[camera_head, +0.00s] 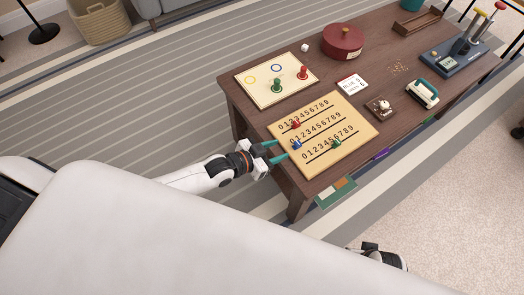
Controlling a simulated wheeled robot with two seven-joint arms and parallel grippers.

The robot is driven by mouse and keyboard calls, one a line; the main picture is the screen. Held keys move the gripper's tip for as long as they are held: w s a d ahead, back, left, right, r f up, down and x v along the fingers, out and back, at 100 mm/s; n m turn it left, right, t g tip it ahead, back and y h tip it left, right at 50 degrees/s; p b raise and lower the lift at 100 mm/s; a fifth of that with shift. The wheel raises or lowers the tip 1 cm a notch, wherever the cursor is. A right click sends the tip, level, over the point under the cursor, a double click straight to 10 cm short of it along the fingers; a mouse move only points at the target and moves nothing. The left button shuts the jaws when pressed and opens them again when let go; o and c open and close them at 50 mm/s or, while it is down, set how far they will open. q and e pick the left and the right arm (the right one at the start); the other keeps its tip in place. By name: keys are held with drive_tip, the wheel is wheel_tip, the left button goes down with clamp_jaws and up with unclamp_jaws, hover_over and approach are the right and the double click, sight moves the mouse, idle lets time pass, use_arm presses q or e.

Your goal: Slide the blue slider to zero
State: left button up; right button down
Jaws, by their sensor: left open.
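The wooden slider board (359,124) lies on the table's near left part, with three rows of digits and grooves. The blue slider (297,145) sits near the left, low-digit end of the middle row; its exact digit is too small to tell. A red slider (296,124) is on the top row and a green slider (336,143) on the bottom row. My left gripper (279,150) is open at the board's left edge, its teal fingers pointing at the blue slider. I cannot tell whether they touch it. My right gripper does not show.
Open floor lies left of the table.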

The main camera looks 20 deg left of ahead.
use_arm(q)
drive_tip(key=p+v, duration=0.1)
drive_tip(key=v, duration=0.5)
drive_tip(key=shift+f, duration=0.1)
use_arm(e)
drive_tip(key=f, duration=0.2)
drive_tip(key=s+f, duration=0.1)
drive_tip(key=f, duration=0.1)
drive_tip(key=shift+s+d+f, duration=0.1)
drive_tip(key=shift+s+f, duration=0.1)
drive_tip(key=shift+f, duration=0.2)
